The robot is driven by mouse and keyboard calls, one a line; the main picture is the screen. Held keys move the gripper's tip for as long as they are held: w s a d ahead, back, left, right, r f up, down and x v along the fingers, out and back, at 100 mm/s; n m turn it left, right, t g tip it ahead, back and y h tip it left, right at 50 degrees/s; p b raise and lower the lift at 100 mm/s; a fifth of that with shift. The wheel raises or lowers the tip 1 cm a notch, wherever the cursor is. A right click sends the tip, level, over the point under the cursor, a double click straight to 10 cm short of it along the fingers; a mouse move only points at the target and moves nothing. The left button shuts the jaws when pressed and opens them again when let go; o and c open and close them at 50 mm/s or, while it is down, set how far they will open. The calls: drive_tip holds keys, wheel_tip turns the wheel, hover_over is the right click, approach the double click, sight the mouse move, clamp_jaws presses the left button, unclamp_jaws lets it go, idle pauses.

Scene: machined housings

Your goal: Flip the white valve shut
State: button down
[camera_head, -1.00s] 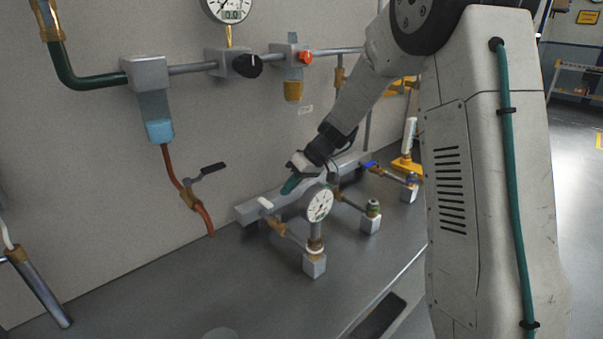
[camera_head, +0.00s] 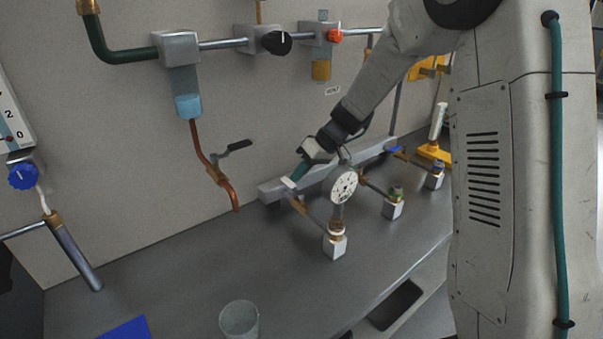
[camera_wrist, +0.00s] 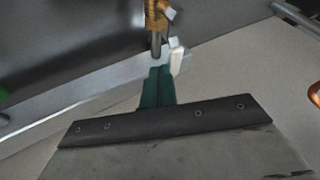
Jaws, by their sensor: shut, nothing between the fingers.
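The white valve's handle (camera_head: 289,182) sits on a brass fitting (camera_head: 298,205) at the left end of the grey manifold bar. From that fitting a pipe runs to a block with a white ring. My gripper (camera_head: 297,175) has teal fingers, shut and empty, pointing down beside the white handle. In the wrist view the shut fingertips (camera_wrist: 158,72) lie just left of the white handle (camera_wrist: 177,61), with the brass fitting (camera_wrist: 157,18) beyond. I cannot tell whether they touch. The handle's exact angle is hard to read.
A round gauge (camera_head: 343,185) stands close to the right of the white valve. Blue-handled (camera_head: 395,150) and green-ringed (camera_head: 396,193) branches are further right. A black lever on a copper pipe (camera_head: 232,149) hangs to the left. A clear cup (camera_head: 239,319) stands on the bench front.

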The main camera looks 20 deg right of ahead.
drive_tip(key=shift+a+n, duration=0.25)
drive_tip(key=shift+n, duration=0.15)
drive_tip(key=a+n+g, duration=0.1)
drive_tip(key=n+g, duration=0.1)
drive_tip(key=n, duration=0.1)
drive_tip(key=shift+w+a+g, duration=0.15)
drive_tip(key=shift+a+g, duration=0.15)
drive_tip(key=shift+a, duration=0.1)
drive_tip(key=s+a+n+g+h, duration=0.3)
drive_tip(key=s+a+n+g, duration=0.1)
drive_tip(key=n, duration=0.7)
drive_tip(key=shift+a+g, duration=0.5)
drive_tip(key=shift+g, duration=0.4)
drive_tip(key=shift+s, duration=0.2)
